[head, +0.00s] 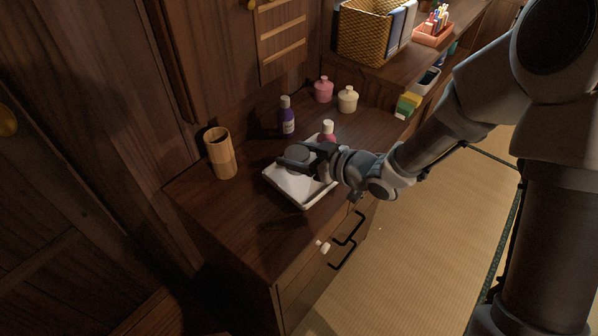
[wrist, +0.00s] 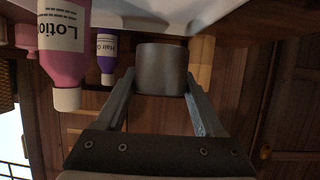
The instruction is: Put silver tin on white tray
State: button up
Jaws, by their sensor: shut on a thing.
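The silver tin (wrist: 162,70) is a plain grey cylinder between the two fingers of my gripper (wrist: 160,95) in the wrist view, which is upside down. My gripper is shut on it. In the head view the tin (head: 298,153) shows as a dark grey round top at the end of my gripper (head: 308,158). It is over the white tray (head: 301,191), a shallow square tray on the wooden cabinet top. The tray's pale surface (wrist: 205,15) also shows close to the tin in the wrist view. I cannot tell whether the tin touches the tray.
A pink lotion bottle (wrist: 65,45) and a purple bottle (head: 286,117) stand behind the tray. A bamboo cup (head: 221,155) is to its left. Pink (head: 323,90) and cream (head: 347,100) jars stand farther back. The cabinet top (head: 240,217) is clear at the front left.

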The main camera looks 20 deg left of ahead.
aim_at(297, 180)
jog(key=shift+f+b, duration=0.8)
jog(key=shift+f, duration=1.6)
jog(key=shift+f, duration=0.15)
jog(key=o, duration=1.4)
jog(key=shift+d+r, duration=0.25)
jog(key=shift+r, duration=0.1)
jog(key=p+v, duration=0.3)
jog(key=v, duration=0.8)
jog(key=shift+s+d, duration=0.15)
jog(key=shift+d, duration=0.1)
